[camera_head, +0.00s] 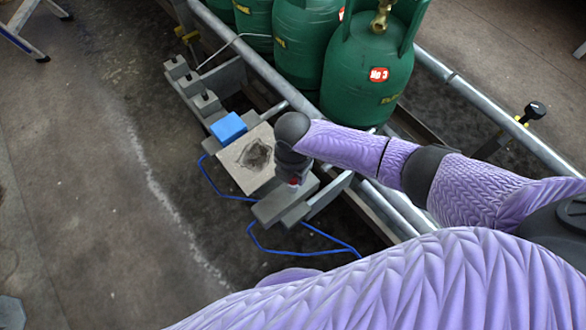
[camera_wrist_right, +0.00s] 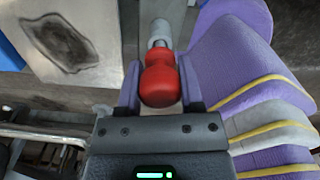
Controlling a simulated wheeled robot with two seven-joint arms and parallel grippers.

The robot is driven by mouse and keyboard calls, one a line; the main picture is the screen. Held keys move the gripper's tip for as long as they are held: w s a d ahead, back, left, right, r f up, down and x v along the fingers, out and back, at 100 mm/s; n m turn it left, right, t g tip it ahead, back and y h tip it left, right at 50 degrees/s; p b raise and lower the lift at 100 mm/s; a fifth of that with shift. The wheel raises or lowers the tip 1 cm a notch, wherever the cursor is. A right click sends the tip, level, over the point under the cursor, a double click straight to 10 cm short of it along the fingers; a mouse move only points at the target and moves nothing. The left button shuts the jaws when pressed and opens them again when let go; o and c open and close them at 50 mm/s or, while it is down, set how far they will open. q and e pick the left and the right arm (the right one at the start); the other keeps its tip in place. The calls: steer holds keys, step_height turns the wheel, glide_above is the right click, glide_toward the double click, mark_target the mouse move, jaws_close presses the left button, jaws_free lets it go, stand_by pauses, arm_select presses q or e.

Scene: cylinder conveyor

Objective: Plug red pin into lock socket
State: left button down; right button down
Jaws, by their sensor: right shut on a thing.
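The red pin (camera_wrist_right: 160,82) has a rounded red handle and a pale metal shaft, which points to the top of the right wrist view. My right gripper (camera_wrist_right: 160,92) is shut on the red handle, with one purple finger on each side. In the head view, my right gripper (camera_head: 294,180) is above the near end of the conveyor fixture, and only a small speck of red shows there. A grey block lies around the shaft's far end; I cannot make out the lock socket or whether the shaft is inside it. My left gripper is not in view.
A light square plate (camera_head: 243,163) with a dark patch lies beside the gripper. A blue block (camera_head: 228,127) and a blue cable (camera_head: 268,248) are close by. Green gas cylinders (camera_head: 366,70) stand behind, along a metal rail (camera_head: 262,68).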

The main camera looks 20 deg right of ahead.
steer(key=shift+f, duration=0.4)
steer(key=shift+f+b, duration=0.5)
steer(key=shift+b, duration=0.05)
steer(key=shift+f, duration=0.2)
steer(key=shift+c, duration=0.8)
jaws_free()
